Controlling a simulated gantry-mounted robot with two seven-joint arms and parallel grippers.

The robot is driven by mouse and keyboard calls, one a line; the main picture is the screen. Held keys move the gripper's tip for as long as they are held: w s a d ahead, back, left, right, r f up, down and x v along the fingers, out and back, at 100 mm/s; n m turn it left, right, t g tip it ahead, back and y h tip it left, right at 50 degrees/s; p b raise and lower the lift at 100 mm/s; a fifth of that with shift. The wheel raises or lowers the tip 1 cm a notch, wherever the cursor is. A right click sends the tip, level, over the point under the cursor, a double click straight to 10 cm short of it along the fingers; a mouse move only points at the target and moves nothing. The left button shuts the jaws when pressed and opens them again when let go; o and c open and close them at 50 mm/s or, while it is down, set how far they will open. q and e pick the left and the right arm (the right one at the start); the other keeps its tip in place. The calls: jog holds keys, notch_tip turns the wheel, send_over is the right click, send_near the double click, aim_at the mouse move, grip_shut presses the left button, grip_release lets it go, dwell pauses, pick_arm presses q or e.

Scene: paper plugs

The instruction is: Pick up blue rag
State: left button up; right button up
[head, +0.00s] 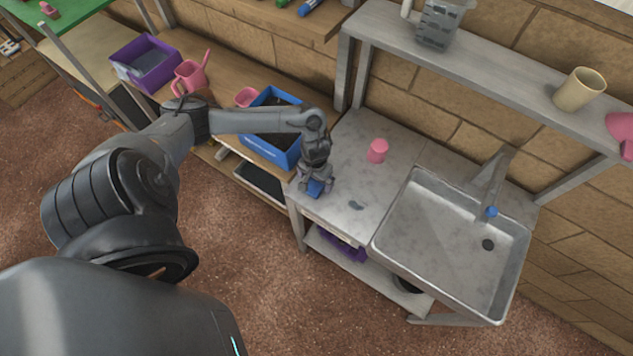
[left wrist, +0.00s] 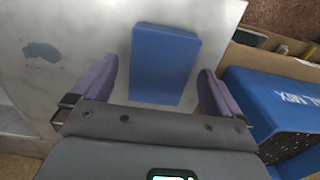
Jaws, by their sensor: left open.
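The blue rag (head: 316,187) is a flat blue block lying on the metal counter of the sink table, near its left front corner. In the left wrist view the blue rag (left wrist: 164,64) lies between and beyond the two purple-padded fingers. My left gripper (head: 313,180) is above the rag with its fingers apart, one to each side of it. In the left wrist view the left gripper (left wrist: 160,88) is open and empty, with a gap visible on both sides of the rag. My right gripper is in neither view.
A blue bin (head: 268,150) with dark contents stands close left of the gripper; its wall also shows in the left wrist view (left wrist: 265,95). A pink cup (head: 377,150) stands behind on the metal counter (head: 345,175). The sink (head: 450,250) is to the right. A shelf (head: 490,75) runs above.

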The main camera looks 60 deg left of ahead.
pick_arm(q)
jog(key=shift+f, duration=0.1)
jog(key=c, duration=1.1)
jog(key=shift+r, duration=0.8)
notch_tip(320, 180, up, 3)
jog(key=shift+f+p, duration=0.15)
jog(key=shift+p, duration=0.4)
jog(key=w+d+r+p, duration=0.4)
jog(key=d+r+p, duration=0.1)
jog(key=d, duration=0.6)
jog(key=shift+r, duration=0.85)
jog(key=shift+w, duration=0.1)
